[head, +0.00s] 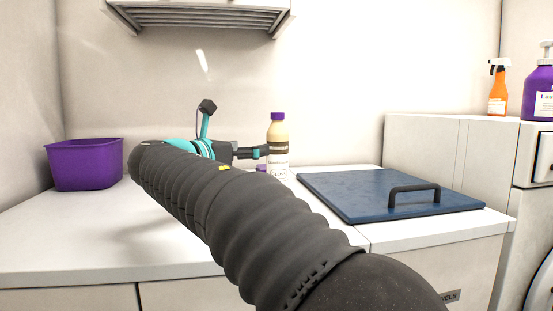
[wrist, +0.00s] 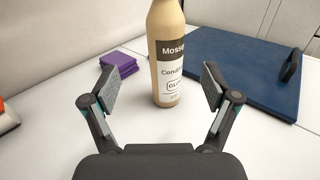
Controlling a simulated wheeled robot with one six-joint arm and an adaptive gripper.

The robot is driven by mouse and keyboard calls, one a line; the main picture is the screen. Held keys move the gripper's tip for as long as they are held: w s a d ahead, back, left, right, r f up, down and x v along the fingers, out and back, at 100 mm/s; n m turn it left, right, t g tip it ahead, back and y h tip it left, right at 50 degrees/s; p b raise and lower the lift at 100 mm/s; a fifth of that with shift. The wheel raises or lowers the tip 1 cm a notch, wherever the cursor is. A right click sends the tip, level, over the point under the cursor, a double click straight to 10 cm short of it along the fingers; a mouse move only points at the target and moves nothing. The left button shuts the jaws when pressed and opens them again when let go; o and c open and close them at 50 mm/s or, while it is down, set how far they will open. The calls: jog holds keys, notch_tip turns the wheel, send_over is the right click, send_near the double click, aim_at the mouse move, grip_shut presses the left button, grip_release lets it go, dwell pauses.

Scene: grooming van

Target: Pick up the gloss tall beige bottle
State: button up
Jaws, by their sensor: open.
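The tall beige bottle (head: 278,140) stands upright on the white counter in the head view, with a purple cap and a dark and white label. The bottle stands just ahead, in line with the gap between the fingertips, and no contact shows. In the head view my arm hides part of the counter, and the gripper (head: 255,152) points right towards the bottle.
A blue board (head: 350,195) with a dark handle lies right of the bottle. Purple folded cloths (wrist: 118,64) lie left of it. A purple bin (head: 84,165) stands at the counter's left. An orange spray bottle (head: 498,90) and purple jug (head: 540,92) stand on the higher right unit.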

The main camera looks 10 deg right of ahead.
aim_at(271, 147)
jog(key=x, duration=0.9)
jog(key=shift+s+d+f, duration=0.25)
jog(key=shift+s+d, duration=0.05)
jog(key=shift+d, duration=0.1)
jog(key=shift+w+d, duration=0.4)
jog(key=shift+c, duration=0.2)
jog(key=c, duration=1.5)
jog(key=shift+r, duration=0.1)
